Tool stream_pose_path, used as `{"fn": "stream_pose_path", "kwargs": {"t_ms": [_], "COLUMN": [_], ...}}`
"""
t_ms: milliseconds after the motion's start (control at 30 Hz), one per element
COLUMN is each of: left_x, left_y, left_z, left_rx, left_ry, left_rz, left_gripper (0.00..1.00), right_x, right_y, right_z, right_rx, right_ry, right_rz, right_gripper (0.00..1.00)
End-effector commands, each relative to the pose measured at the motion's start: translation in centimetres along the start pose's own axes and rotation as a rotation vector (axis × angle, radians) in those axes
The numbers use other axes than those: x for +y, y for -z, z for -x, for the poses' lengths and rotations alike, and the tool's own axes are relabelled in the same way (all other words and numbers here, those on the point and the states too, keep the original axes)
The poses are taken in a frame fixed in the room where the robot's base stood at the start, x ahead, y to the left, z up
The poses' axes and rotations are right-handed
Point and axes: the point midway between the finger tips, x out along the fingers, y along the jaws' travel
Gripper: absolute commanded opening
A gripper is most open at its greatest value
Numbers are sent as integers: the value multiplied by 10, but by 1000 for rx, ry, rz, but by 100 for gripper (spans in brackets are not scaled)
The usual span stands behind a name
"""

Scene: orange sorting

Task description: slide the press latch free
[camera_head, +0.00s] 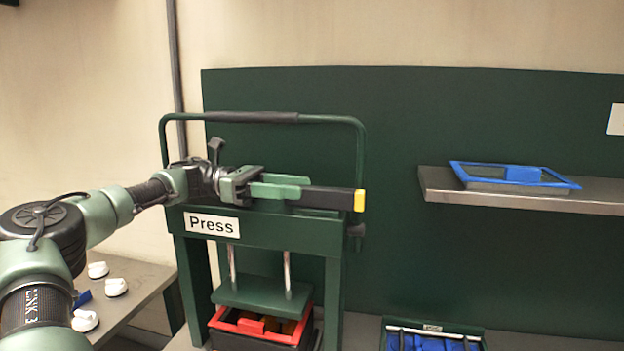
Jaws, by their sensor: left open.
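The green press (262,228), labelled "Press", stands at left-centre in the head view. A dark latch bar (330,198) with a yellow end (359,200) lies sideways along the top of its crossbeam. My left gripper (290,186) reaches in from the left at the height of the bar, with its green fingers pointing right. The fingers are open beside the bar's left part; I cannot tell whether they touch it. The gripper hides the bar's left end. My right gripper is not in view.
The press's handle frame (265,118) arches above my gripper. A red-rimmed bin (262,330) sits under the press plate (262,296). A blue-rimmed tray (512,178) is on the right shelf (600,198). A container of blue pieces (432,326) is lower right. White knobs (116,287) lie left.

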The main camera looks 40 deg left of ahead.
Motion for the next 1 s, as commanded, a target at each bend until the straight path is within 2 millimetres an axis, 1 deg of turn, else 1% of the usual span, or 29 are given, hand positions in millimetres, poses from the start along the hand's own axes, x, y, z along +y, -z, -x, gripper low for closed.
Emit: {"fn": "stream_pose_path", "kwargs": {"t_ms": [33, 100, 233, 367, 600, 667, 700, 767, 1000], "left_x": [-1, -1, 0, 0, 0, 1, 1, 1, 1], "left_y": [-4, -4, -3, -2, -1, -1, -1, -2, -2], "left_z": [-9, -19, -33, -39, -39, -39, -39, -39, -39], "left_rx": [2, 2, 1, -1, -2, -2, -2, -2, -2], "left_ry": [3, 2, 0, -2, -3, -3, -3, -3, -3], "left_rz": [3, 3, 2, 1, 0, 1, 1, 1, 0], "left_gripper": [44, 44, 44, 44, 44, 27, 16, 0, 0], "right_x": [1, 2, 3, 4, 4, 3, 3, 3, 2], "right_y": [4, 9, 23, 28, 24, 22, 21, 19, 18], "right_z": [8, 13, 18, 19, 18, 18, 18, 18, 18], "right_rx": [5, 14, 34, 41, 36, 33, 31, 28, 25], "right_ry": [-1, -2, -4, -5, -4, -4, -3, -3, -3], "right_rz": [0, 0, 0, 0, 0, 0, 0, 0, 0], "right_gripper": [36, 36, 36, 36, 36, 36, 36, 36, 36]}}
